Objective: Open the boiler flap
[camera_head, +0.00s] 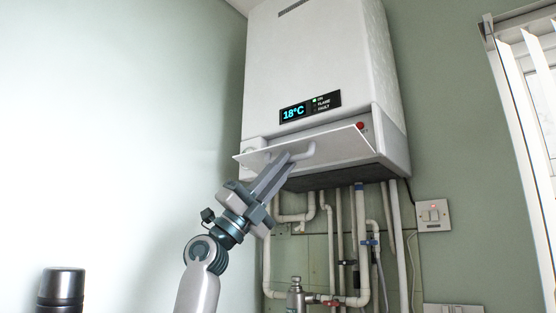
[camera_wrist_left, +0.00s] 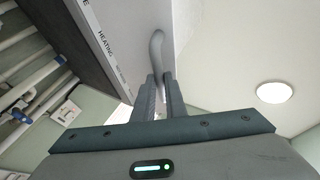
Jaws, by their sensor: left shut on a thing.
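The white boiler (camera_head: 320,60) hangs on the wall with a display reading 18°C. Its flap (camera_head: 340,146) at the lower front is swung outward and tilted, with a gap showing the panel behind it. The flap's underside also shows in the left wrist view (camera_wrist_left: 132,28), next to a strip lettered "HEATING". My left gripper (camera_head: 290,158) reaches up from below and is shut on the flap's curved handle (camera_head: 306,152). The handle runs down between the fingertips in the left wrist view (camera_wrist_left: 157,48). My right gripper is not in view.
Several pipes (camera_head: 331,240) with valves run below the boiler. A wall switch (camera_head: 433,215) sits to the right, and a window with blinds (camera_head: 530,90) is at the far right. A dark cylinder (camera_head: 61,288) stands at lower left. The left wall side is clear.

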